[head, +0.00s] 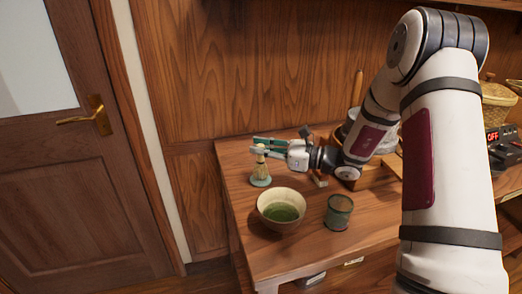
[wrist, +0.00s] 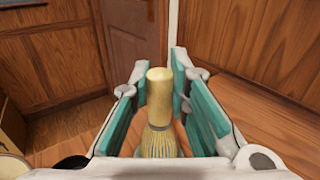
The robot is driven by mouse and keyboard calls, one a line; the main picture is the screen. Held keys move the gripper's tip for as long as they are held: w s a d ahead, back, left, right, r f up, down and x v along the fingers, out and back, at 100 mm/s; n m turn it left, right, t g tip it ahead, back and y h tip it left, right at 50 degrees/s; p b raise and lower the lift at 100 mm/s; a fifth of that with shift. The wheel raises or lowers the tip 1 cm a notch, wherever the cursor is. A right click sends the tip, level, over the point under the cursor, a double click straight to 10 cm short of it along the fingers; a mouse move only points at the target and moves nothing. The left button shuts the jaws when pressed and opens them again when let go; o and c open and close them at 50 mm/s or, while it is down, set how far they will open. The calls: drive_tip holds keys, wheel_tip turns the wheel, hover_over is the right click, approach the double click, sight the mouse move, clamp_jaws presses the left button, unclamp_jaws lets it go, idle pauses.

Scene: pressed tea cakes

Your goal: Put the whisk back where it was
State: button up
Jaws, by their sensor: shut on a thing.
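The pale bamboo whisk (head: 260,162) is upright at the left end of the table, handle up and tines down. It stands between the teal-lined fingers of my gripper (head: 265,147), which are shut on it around its upper part. In the wrist view the whisk (wrist: 159,100) shows between the two fingers, its handle toward the fingertips and its tines nearer the camera. A small teal stand (head: 260,181) is directly beneath the whisk. The tines meet or nearly meet its top; I cannot tell whether the whisk rests on it.
A bowl of green tea (head: 282,196) stands just in front of the stand, and a dark cup (head: 339,212) to its right. A wooden box and pot are behind my arm. The table's left edge is close to the stand. A door (head: 75,170) is at the left.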

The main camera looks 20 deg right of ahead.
drive_tip(key=shift+f, duration=0.2)
drive_tip(key=o, duration=0.4)
drive_tip(key=shift+f, duration=0.1)
drive_tip(key=o, duration=0.4)
